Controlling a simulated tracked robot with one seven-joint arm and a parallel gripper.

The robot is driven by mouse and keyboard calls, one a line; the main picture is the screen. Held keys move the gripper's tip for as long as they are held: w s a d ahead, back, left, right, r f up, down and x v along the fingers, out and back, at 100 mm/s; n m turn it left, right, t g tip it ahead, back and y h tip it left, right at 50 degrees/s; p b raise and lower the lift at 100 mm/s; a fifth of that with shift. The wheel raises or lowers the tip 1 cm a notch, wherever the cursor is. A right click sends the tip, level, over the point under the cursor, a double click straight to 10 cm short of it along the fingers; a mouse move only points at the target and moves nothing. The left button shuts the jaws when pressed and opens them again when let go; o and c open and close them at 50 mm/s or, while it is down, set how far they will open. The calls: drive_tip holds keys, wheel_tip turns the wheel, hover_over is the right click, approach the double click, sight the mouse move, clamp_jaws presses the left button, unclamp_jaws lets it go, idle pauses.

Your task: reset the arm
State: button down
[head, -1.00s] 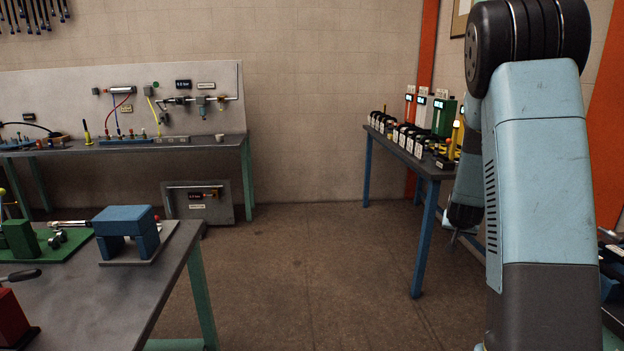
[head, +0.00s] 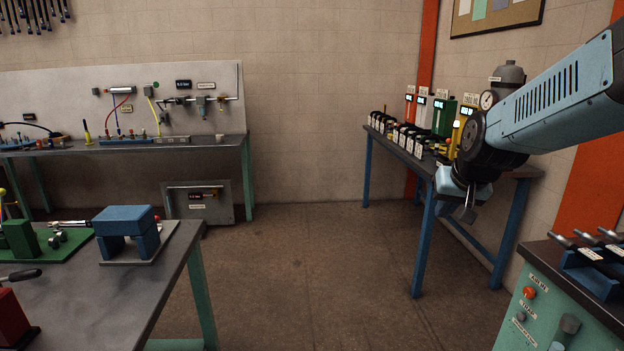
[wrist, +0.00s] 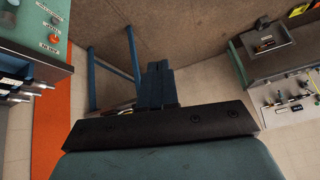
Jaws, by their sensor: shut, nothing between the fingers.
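My arm comes in from the right edge in the head view, its pale blue link sloping down to a dark joint. My gripper (head: 468,211) hangs below that joint and points down, in front of the blue-legged table on the right. In the wrist view my gripper (wrist: 157,70) shows as dark fingers close together in the middle. The fingers are shut and hold nothing. Part of the gripper is small and dark in the head view.
A blue-legged table (head: 427,167) with several coloured units stands at the right. A green cabinet (head: 540,303) stands at lower right. A workbench (head: 175,262) with a blue block (head: 127,222) is at left. A long bench (head: 205,143) lines the back wall. The floor between is clear.

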drive_tip(key=s+a+r+n, duration=0.1)
drive_tip(key=s+a, duration=0.1)
drive_tip(key=s, duration=0.6)
drive_tip(key=s+a+r+n+g, duration=0.1)
drive_tip(key=s+a, duration=0.1)
drive_tip(key=s, duration=0.7)
drive_tip(key=shift+a+r, duration=0.2)
drive_tip(key=shift+r, duration=0.15)
drive_tip(key=shift+d, duration=0.15)
idle(1.6)
